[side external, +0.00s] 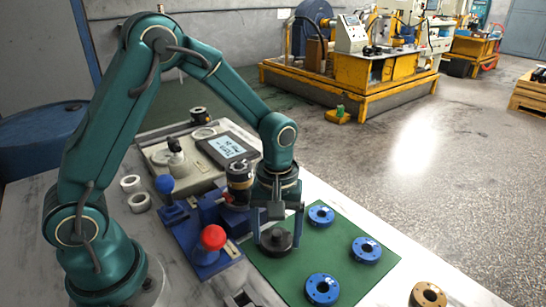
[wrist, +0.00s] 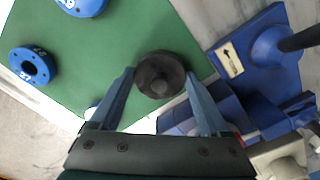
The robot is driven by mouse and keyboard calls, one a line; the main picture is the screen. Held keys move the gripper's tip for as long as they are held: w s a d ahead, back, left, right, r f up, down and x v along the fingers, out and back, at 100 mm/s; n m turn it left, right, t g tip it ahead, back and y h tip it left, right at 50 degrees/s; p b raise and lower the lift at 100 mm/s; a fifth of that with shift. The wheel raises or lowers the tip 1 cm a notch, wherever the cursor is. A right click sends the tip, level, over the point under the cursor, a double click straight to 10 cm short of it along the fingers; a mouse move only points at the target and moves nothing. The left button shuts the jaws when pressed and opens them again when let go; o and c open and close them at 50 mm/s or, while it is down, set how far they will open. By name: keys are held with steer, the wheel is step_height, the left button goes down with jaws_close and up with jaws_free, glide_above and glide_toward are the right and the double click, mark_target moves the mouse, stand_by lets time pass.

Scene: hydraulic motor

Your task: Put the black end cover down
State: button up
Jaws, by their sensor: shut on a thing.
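The black end cover (side external: 276,241) is a round dark disc with a raised boss. It is between the two fingers of my gripper (side external: 277,232), which is shut on it. In the wrist view the black end cover (wrist: 161,82) shows between the fingertips of my gripper (wrist: 160,75). It appears level and over the green mat (side external: 337,229), near its left edge in the side view. Whether it touches the mat or hangs just above it, I cannot tell.
Blue ring covers lie on the mat, one at the back (side external: 321,215), one at the right (side external: 366,250) and one in front (side external: 322,289). A bronze ring (side external: 428,295) lies beyond the mat. A blue fixture (side external: 205,238) with a red knob (side external: 213,237) stands close at left.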

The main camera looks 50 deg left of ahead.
mark_target(277, 233)
steer(key=shift+f, duration=0.15)
steer(key=o, duration=1.6)
steer(key=shift+f, duration=0.1)
steer(key=shift+c, duration=0.2)
step_height(277, 233, up, 11)
steer(key=shift+s+a+r+m+t, duration=0.25)
steer(key=shift+s+r+m+t, duration=0.6)
steer(key=shift+s+m, duration=0.9)
steer(key=shift+s+a+r+m+t, duration=0.25)
steer(key=shift+s+r+m+t, duration=0.3)
steer(key=shift+s+m+t, duration=1.1)
steer(key=shift+s+a+r+m+t, duration=0.3)
steer(key=shift+s+r+m, duration=0.6)
steer(key=shift+s, duration=1.5)
steer(key=shift+f, duration=0.2)
